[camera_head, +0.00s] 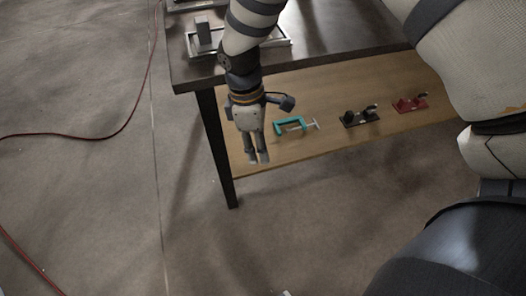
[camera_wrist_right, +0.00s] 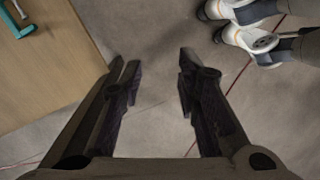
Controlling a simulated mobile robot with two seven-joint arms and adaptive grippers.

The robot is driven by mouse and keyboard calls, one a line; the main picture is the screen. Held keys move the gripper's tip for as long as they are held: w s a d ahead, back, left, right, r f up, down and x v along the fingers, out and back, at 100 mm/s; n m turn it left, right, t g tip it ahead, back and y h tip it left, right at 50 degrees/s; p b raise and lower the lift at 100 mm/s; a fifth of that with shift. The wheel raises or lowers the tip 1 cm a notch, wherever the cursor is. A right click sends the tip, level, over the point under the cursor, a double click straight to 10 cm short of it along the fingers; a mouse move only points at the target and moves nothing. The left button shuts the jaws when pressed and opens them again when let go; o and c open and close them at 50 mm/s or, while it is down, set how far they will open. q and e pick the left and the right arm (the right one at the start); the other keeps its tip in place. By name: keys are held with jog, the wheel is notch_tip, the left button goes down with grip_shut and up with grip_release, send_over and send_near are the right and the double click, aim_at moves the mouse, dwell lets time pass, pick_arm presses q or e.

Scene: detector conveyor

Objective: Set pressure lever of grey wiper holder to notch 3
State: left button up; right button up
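No part can be made out for sure as the grey wiper holder, its pressure lever or its notches. A grey block (camera_head: 203,33) stands in a light metal frame (camera_head: 268,43) on the dark table top, partly hidden behind my right arm; I cannot tell whether it belongs to the holder. My right gripper (camera_head: 258,160) points down in front of the table, near the front left edge of the lower shelf. In the right wrist view its two fingers (camera_wrist_right: 159,70) are spread apart with nothing between them. My left gripper is not in view.
The dark table (camera_head: 330,52) has a wooden lower shelf (camera_head: 290,92). On the shelf lie a teal clamp (camera_head: 290,126), a black clamp (camera_head: 358,119) and a red clamp (camera_head: 410,104). A red cable (camera_head: 110,136) runs over the floor at left. The floor in front is mostly clear.

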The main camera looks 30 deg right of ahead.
jog(key=shift+s+a+f+m, duration=0.15)
jog(key=shift+s+f+m, duration=0.35)
jog(key=shift+s+f, duration=0.8)
jog(key=shift+w, duration=0.1)
jog(key=s+f+m+y, duration=0.1)
jog(key=s+f+m, duration=0.25)
jog(key=s, duration=0.45)
jog(key=s+f+m, duration=0.2)
jog(key=s+f, duration=0.3)
jog(key=s, duration=0.3)
jog(key=s+d+m, duration=0.3)
jog(key=s+m, duration=0.2)
jog(key=s, duration=0.7)
jog(key=shift+s, duration=0.2)
jog(key=shift+r, duration=0.1)
